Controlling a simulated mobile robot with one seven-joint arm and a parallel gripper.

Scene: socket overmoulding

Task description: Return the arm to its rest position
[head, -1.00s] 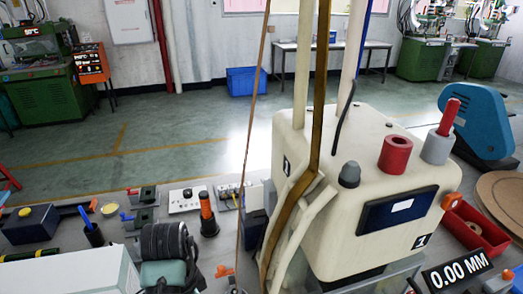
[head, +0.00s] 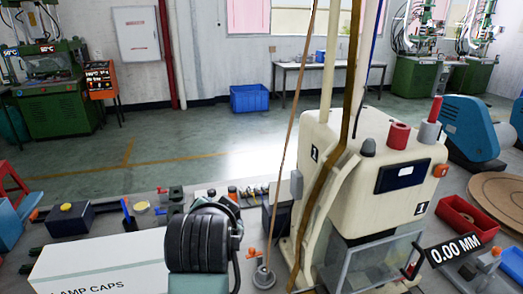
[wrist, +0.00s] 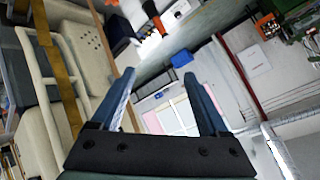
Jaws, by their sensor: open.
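My gripper (wrist: 160,78) is open in the wrist view, with its two blue fingers spread and nothing held between them. The wrist view is tilted and looks out across the room. The black ribbed part of my arm and its teal link stand at the lower middle of the head view, in front of the bench. The fingers cannot be made out in the head view.
The beige machine (head: 350,165) stands right of my arm, with a clear guard and a tall rod beside it. The white lamp caps box (head: 105,268) is at left. A red bin (head: 465,222) is at right. The floor behind is open.

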